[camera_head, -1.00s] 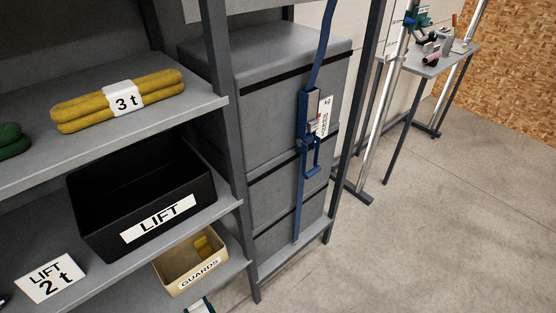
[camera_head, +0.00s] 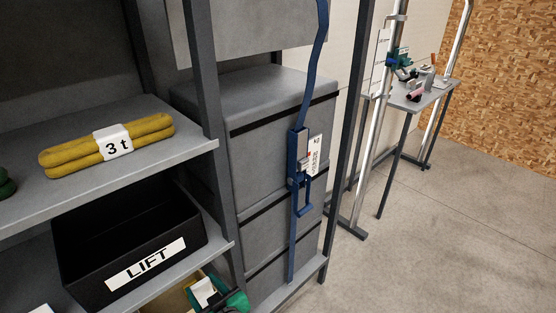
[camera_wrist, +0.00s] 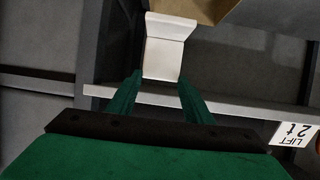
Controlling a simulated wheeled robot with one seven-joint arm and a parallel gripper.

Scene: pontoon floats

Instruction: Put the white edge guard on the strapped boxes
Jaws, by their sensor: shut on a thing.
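The white edge guard (camera_head: 204,291) is a small bent white piece at the bottom of the head view. My green gripper (camera_head: 230,301) is shut on it, beside the tan guards bin (camera_head: 168,299). In the wrist view the white guard (camera_wrist: 164,48) sits between the tips of my two green fingers (camera_wrist: 158,84), its bent end pointing away. The strapped boxes (camera_head: 262,150) are a stack of grey boxes in the rack bay to the right, apart from the guard. A blue strap (camera_head: 318,60) with a blue ratchet (camera_head: 301,165) runs down their front.
A black LIFT bin (camera_head: 75,262) and yellow 3 t slings (camera_head: 75,155) occupy the shelves at left. A dark rack post (camera_head: 204,100) stands between the shelves and the boxes. A small table (camera_head: 425,100) is at back right. The floor (camera_head: 420,240) at right is clear.

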